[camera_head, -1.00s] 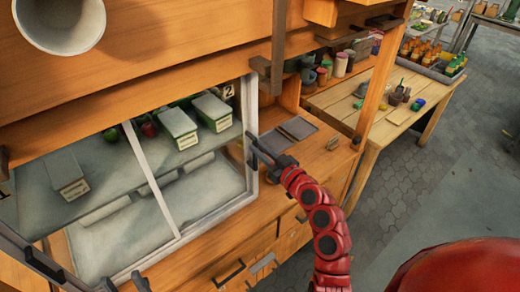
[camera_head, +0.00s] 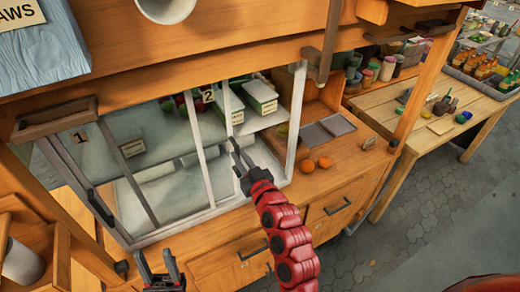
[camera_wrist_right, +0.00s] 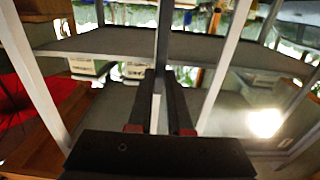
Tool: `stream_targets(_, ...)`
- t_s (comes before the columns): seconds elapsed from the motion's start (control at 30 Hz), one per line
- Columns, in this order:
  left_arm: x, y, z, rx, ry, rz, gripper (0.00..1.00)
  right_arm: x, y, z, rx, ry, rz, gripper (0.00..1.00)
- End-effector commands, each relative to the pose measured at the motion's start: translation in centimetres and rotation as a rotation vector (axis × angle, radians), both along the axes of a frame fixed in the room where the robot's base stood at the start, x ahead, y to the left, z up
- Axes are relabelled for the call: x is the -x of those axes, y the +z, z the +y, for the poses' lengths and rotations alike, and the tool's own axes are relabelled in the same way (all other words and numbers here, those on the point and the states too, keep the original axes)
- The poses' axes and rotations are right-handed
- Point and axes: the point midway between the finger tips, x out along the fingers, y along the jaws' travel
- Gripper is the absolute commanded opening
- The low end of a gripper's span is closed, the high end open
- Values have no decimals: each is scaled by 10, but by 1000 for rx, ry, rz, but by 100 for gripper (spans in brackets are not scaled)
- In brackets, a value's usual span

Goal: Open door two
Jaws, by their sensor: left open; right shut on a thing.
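Door two (camera_head: 208,145) is a white-framed glass sliding door with a "2" label (camera_head: 208,96), in the front of the wooden cabinet in the head view. It stands slid to the left, leaving an open gap (camera_head: 268,140) between its right edge and the cabinet's right post. My right gripper (camera_head: 238,152) is at that right edge, shut on the door's upright handle. In the right wrist view its two dark fingers (camera_wrist_right: 162,112) straddle a narrow upright bar. My left gripper (camera_head: 160,275) is open and empty at the bottom, in front of the cabinet.
Door one (camera_head: 82,140), labelled "1", is at the left with a dark handle. Several boxes (camera_head: 260,97) stand on the shelf inside. Drawers (camera_head: 330,208) are below.

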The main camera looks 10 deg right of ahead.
Motion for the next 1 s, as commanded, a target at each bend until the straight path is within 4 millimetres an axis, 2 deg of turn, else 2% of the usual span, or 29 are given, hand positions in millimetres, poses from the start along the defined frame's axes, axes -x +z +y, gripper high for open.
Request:
stream_targets(0.1,0,6,0,0,0,0,50,6,1,17,0,5,3,0)
stream_targets(0.23,0,9,0,0,0,0,50,10,1,27,-1,3,1,0)
stream_targets(0.67,0,9,0,0,0,0,50,11,2,31,-1,1,-2,0)
stream_targets(0.7,0,9,0,0,0,0,50,11,2,31,-1,1,-2,19)
stream_targets(0.87,0,9,0,0,0,0,50,11,1,31,0,1,-1,48)
stream_targets(1.0,0,9,0,0,0,0,50,11,1,31,0,1,-1,48)
